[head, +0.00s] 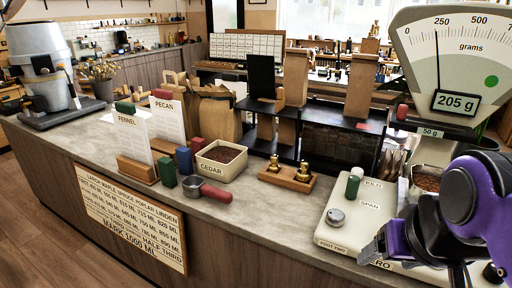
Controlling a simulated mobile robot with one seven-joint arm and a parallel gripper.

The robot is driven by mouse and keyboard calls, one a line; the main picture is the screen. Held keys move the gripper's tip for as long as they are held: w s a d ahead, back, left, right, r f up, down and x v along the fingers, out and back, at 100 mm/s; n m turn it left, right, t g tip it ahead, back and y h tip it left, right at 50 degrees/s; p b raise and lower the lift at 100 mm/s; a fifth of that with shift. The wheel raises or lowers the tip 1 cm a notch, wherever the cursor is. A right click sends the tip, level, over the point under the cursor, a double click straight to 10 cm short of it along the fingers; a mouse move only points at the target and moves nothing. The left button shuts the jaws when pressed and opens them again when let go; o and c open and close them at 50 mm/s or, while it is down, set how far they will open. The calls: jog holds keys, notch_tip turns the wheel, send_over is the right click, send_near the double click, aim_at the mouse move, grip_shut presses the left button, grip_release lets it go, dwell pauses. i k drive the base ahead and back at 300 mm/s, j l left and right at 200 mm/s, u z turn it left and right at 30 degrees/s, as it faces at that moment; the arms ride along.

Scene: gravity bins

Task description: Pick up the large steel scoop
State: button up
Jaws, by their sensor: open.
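A steel scoop (193,186) with a red handle (216,193) lies on the grey counter near its front edge, in front of the white CEDAR bin. Its round bowl points left and its handle points right. It is the only scoop I can make out, and I cannot tell its size class. My gripper (370,250) is at the lower right, over the front of the white scale base, open and well to the right of the scoop. Its fingers are partly hidden by its own purple body, and I see nothing held.
The CEDAR bin (222,162) stands just behind the scoop. Green (167,172) and blue (184,160) small containers stand to its left. A wooden block with brass weights (289,177) sits to the right. The scale (340,235) fills the right end. The front counter strip between is clear.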

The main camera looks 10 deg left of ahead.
aim_at(194, 187)
jog(key=k+j+u, duration=0.1)
jog(key=j+u, duration=0.15)
jog(key=u, duration=0.2)
jog(key=k+j+u, duration=0.1)
jog(key=j+u, duration=0.15)
jog(key=u, duration=0.2)
jog(key=i+j+z, duration=0.1)
jog(key=z, duration=0.25)
jog(key=i+j+z, duration=0.1)
jog(key=z, duration=0.3)
jog(key=i+j+z, duration=0.1)
jog(key=z, duration=0.25)
jog(key=i+j+z, duration=0.15)
jog(key=j, duration=0.3)
jog(key=j+z, duration=0.2)
jog(key=j, duration=0.25)
